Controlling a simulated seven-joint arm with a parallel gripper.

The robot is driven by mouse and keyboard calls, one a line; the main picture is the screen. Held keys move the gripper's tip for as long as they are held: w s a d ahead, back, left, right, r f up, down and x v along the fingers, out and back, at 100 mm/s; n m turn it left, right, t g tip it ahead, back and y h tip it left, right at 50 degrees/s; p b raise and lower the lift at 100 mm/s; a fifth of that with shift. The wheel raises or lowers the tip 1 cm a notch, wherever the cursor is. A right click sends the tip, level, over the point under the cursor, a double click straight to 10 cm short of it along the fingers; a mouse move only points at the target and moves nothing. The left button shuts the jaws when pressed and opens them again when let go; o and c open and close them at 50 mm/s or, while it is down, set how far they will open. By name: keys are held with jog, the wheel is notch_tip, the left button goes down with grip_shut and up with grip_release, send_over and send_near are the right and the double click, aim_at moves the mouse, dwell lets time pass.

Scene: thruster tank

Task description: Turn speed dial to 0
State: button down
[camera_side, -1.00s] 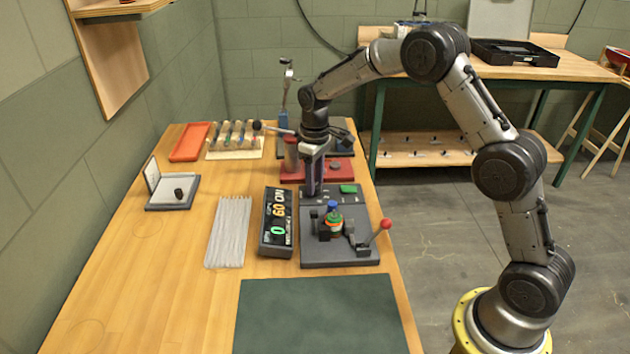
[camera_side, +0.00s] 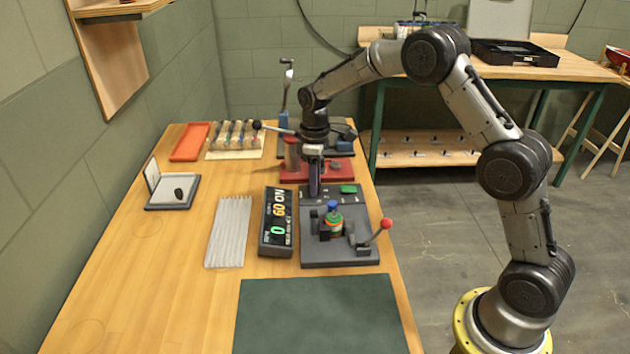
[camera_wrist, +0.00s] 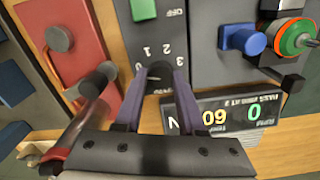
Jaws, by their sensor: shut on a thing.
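The speed dial (camera_wrist: 160,84) sits on the dark grey control panel (camera_wrist: 200,15). It is mostly hidden between my fingers. White numbers 3, 2, 1 and 0 are printed beside it in the wrist view. My gripper (camera_wrist: 160,76) points down and is shut on the dial, with a finger on either side. In the side view my gripper (camera_side: 315,190) is at the panel's far left part, and the dial is hidden there. The dial's exact pointer setting cannot be told.
A green button (camera_side: 348,189) is close right of my gripper. A clamp fixture with a green and orange ring (camera_side: 333,223) and a red-knobbed lever (camera_side: 386,224) stand nearer the camera. A red fixture base (camera_side: 340,170) lies behind. The dark mat (camera_side: 320,315) in front is clear.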

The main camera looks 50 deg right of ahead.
jog(key=shift+r, duration=0.1)
jog(key=c, duration=0.5)
grip_release()
notch_tip(320, 180, up, 14)
